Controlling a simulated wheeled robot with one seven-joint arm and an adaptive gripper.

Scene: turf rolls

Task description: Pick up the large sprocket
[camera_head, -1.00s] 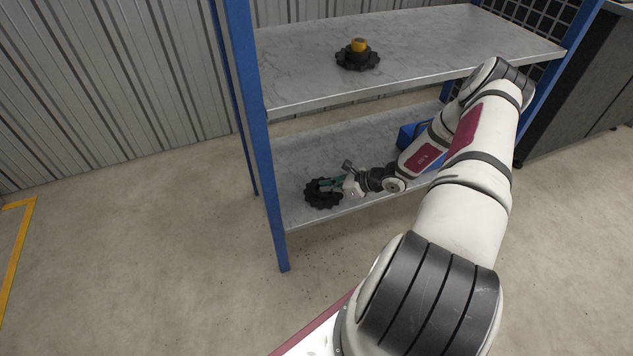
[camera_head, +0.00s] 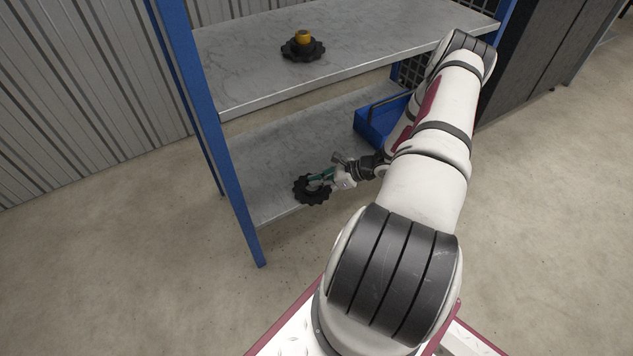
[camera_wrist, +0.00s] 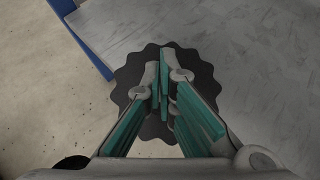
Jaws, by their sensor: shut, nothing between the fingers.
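A black toothed sprocket (camera_head: 312,197) is at the front edge of the lower shelf. In the wrist view the sprocket (camera_wrist: 127,92) shows behind the fingers, overlapping both shelf and pale floor. I cannot tell whether it rests flat or juts past the edge. My gripper (camera_head: 322,180) is at this sprocket, its teal-padded fingers over its middle. In the wrist view my gripper (camera_wrist: 161,78) has its fingertips together, with nothing seen between them. The fingers hide the sprocket's centre. Another black sprocket (camera_head: 302,51) lies on the upper shelf with a yellow piece (camera_head: 303,37) on it.
A blue open bin (camera_head: 370,135) stands on the lower shelf behind my arm. The upper shelf (camera_head: 250,75) overhangs the lower one, and a blue post (camera_head: 205,110) stands left of my gripper. Open concrete floor (camera_head: 140,260) lies in front and left.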

